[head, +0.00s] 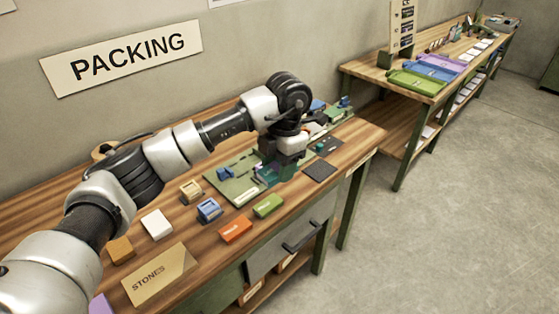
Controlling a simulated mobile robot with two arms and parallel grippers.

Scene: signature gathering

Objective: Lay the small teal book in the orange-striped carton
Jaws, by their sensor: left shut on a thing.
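My left gripper (272,172) points down over the green tray (238,189) on the packing bench. It is shut on a small teal thing (268,177), which looks like the small teal book. The arm and fingers cover part of it, and I cannot tell if it touches the tray. I cannot make out an orange-striped carton for sure. A plain-looking orange box (235,230) lies near the bench's front edge, with a green box (268,206) to its right. My right gripper is not in view.
A blue carton (208,210), a tan carton (191,191), a white box (156,224) and a brown box (120,249) stand on the bench (187,227). A "STONES" sign (160,276) is at the front. A dark flat pad (321,171) lies right of the gripper.

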